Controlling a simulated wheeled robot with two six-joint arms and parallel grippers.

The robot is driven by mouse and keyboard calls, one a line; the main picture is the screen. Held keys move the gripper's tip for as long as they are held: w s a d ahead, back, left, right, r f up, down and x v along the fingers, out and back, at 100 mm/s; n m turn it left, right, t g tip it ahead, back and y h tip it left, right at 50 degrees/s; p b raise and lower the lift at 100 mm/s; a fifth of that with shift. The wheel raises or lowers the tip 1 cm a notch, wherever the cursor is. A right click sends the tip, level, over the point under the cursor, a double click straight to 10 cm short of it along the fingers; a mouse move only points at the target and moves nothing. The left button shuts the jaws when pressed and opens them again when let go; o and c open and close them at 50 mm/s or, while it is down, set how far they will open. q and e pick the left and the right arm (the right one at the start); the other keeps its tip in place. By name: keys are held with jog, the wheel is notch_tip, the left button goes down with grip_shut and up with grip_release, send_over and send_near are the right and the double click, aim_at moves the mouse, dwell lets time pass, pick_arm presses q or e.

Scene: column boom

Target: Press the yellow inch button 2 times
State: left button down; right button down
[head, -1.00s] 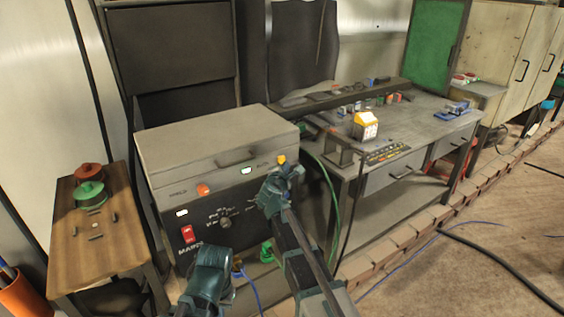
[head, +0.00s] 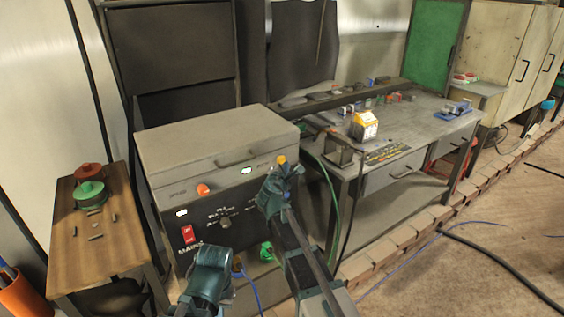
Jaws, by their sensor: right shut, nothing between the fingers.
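The grey machine box (head: 215,140) stands in the middle left with a dark front panel. A small yellow-orange button (head: 281,159) sits at the upper right of that panel; its label is too small to read. My right gripper (head: 290,170) is shut and empty, its tip just below the yellow button. I cannot tell whether it touches the button. Part of my left arm shows low in the middle, but its fingertips cannot be made out.
An orange knob (head: 203,189) and a red switch (head: 187,234) are on the same panel. A wooden side table (head: 75,245) with red and green spools stands at left. A workbench (head: 415,130) with a yellow-white box (head: 365,125) stands at right.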

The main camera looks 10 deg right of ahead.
jog(key=shift+w, duration=0.1)
dwell(0.4)
jog(key=shift+w+a, duration=0.15)
jog(key=shift+w, duration=0.15)
jog(key=shift+w+a, duration=0.2)
jog(key=shift+w, duration=0.3)
dwell(0.8)
jog(key=shift+s, duration=0.1)
jog(key=shift+s+d, duration=0.3)
jog(key=shift+s, duration=0.5)
jog(key=s, duration=0.1)
jog(key=s+d, duration=0.1)
jog(key=s, duration=0.2)
jog(key=shift+s+d, duration=0.35)
jog(key=shift+d, duration=0.05)
jog(key=shift+s, duration=0.1)
dwell(0.5)
